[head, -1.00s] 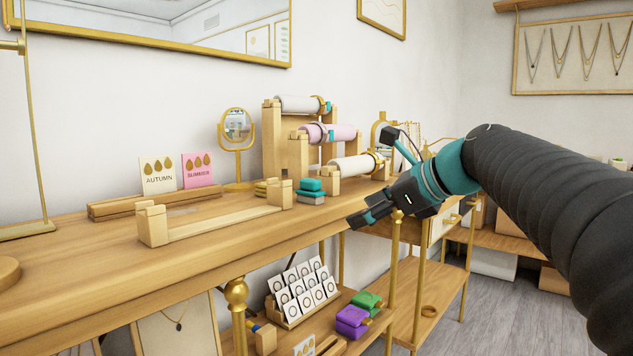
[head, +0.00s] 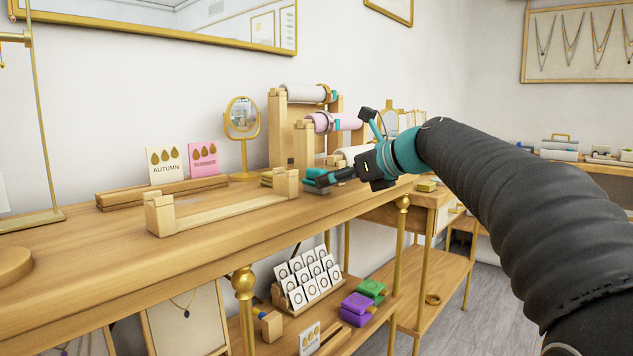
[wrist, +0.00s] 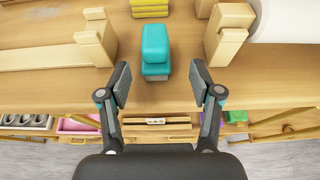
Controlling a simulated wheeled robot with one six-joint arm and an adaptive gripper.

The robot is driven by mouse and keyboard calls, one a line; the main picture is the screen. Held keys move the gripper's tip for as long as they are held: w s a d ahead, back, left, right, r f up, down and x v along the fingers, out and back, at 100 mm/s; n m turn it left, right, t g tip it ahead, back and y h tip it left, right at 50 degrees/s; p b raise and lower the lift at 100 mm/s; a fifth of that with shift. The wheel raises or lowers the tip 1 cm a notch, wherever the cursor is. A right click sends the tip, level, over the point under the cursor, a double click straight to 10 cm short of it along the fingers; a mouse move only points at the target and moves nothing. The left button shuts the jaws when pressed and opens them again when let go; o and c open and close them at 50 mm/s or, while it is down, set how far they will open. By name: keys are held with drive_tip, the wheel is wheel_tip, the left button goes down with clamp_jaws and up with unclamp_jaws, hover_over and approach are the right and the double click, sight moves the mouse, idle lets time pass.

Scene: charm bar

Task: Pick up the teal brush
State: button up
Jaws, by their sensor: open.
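A teal, rounded, block-shaped item (wrist: 155,42) stands on the wooden table top in the wrist view, just beyond and between my gripper's fingertips. I cannot make out bristles or a handle, so I cannot tell whether it is the brush. My gripper (wrist: 159,78) is open and empty, its fingers spread to either side of the item's near end and apart from it. In the head view my gripper (head: 332,180) is low beside the teal item (head: 313,172), which it partly hides.
Wooden end posts (wrist: 97,36) and (wrist: 229,32) stand left and right of the item. A yellow stack (wrist: 149,6) lies behind it. In the head view, roll stands (head: 305,145) rise behind my gripper. Purple (head: 357,308) and green (head: 370,288) items lie on the lower shelf.

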drive_tip(key=x, duration=0.5)
drive_tip(key=shift+s+a+r, duration=0.1)
drive_tip(key=shift+a+r, duration=0.05)
drive_tip(key=shift+a, duration=0.1)
clamp_jaws()
drive_tip(key=shift+r, duration=0.1)
